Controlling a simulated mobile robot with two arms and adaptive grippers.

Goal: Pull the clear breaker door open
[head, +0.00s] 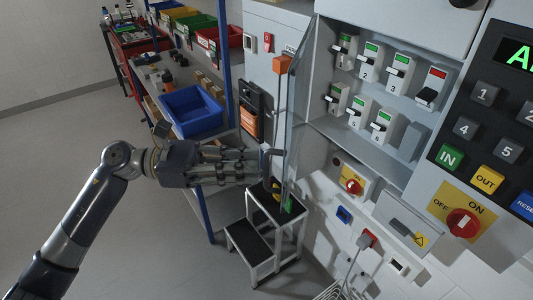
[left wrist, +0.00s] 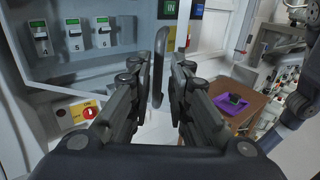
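The clear breaker door (head: 299,110) stands swung out from the breaker cabinet, seen nearly edge-on in the head view. Its dark handle (head: 274,152) is on the near side. My left gripper (head: 262,164) is at the handle, fingers pointing right. In the left wrist view the handle (left wrist: 158,75) shows upright in the gap between the two fingers of the left gripper (left wrist: 163,72). The fingers are apart, with room beside the handle; I see no firm contact. Breaker switches (head: 372,62) are exposed inside the cabinet. My right gripper is not in view.
A black step stool (head: 262,240) stands below the door. A shelf rack with a blue bin (head: 192,108) is to the left. A keypad panel (head: 490,125) and a red rotary switch (head: 463,222) are on the right. The floor at left is clear.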

